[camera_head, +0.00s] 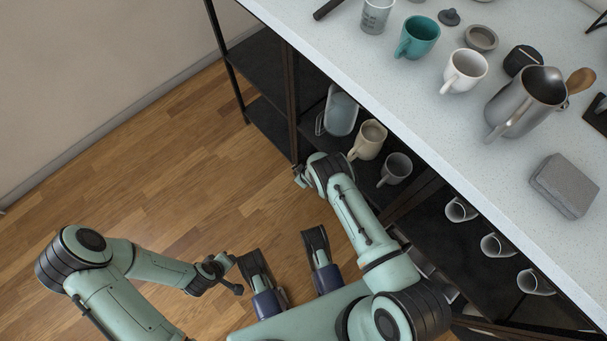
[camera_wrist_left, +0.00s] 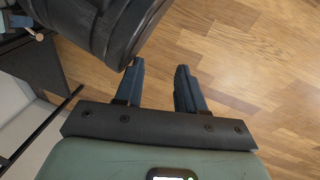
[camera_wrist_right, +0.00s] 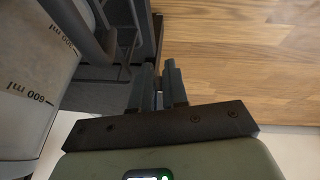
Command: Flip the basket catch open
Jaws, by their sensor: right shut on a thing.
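My right gripper (camera_head: 300,176) is at the open front of the dark shelf unit, below and left of the beige mug. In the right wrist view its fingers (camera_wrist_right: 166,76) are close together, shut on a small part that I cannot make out. The basket catch cannot be clearly told apart in any view. My left gripper (camera_head: 236,277) is over the wood floor, far from the shelves. In the left wrist view its fingers (camera_wrist_left: 157,84) are apart, with nothing between them.
The lower shelf holds a clear jug (camera_head: 341,110), a beige mug (camera_head: 370,139) and a grey mug (camera_head: 396,168). A jug with ml marks (camera_wrist_right: 35,85) is close to my right wrist. The countertop (camera_head: 440,115) overhangs the shelves. Floor on the left is clear.

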